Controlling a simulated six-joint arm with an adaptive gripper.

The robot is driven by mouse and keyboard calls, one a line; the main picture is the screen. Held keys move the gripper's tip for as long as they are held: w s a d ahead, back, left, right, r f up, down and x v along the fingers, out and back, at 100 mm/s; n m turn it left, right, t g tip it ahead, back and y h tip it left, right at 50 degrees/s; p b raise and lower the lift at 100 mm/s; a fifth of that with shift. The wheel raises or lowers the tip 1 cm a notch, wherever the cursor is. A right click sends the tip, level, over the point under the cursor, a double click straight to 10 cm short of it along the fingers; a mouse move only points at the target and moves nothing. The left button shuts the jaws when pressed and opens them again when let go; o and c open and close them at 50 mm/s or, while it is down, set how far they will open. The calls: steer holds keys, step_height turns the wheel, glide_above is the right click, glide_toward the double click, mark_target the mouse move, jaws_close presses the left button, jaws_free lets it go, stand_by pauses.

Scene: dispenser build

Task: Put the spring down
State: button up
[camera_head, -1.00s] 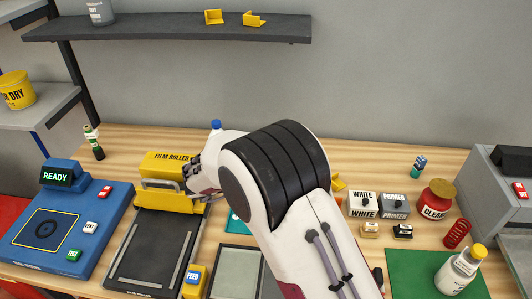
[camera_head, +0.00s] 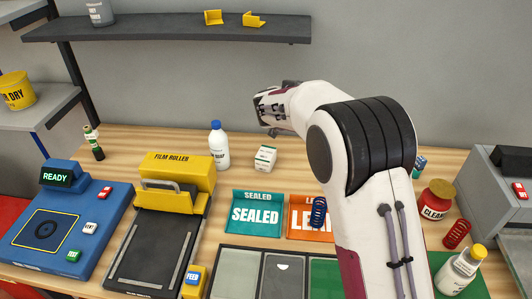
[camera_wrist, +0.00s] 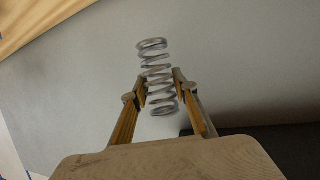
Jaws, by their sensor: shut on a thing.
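In the wrist view, a silver-grey coil spring (camera_wrist: 163,108) sits between the two fingers of my gripper (camera_wrist: 160,87), which is shut on it. The spring sticks out beyond the fingers. In the head view my gripper (camera_head: 266,112) is raised in front of the grey wall, above the back of the bench; the held spring cannot be made out there. A blue spring (camera_head: 318,212) stands at the orange tray (camera_head: 300,231), partly beside my arm. A red spring (camera_head: 457,234) is at the right of the bench.
A teal SEALED tray (camera_head: 256,216), small white carton (camera_head: 265,159) and white bottle (camera_head: 219,147) stand mid-bench. The yellow film roller (camera_head: 177,172) and blue READY machine (camera_head: 100,215) are left. A red jar (camera_head: 437,200) is right. My arm covers the right-middle bench.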

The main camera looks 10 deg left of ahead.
steer(key=w+a+n+y, duration=0.2)
steer(key=y, duration=0.1)
steer(key=n+y, duration=0.5)
glide_above(266, 152)
step_height(266, 152, down, 7)
stand_by(1.3)
steer(key=shift+s, duration=0.1)
stand_by(0.5)
step_height(266, 152, down, 6)
steer(key=shift+f, duration=0.15)
stand_by(0.4)
steer(key=shift+f, duration=1.9)
steer(key=shift+f, duration=0.1)
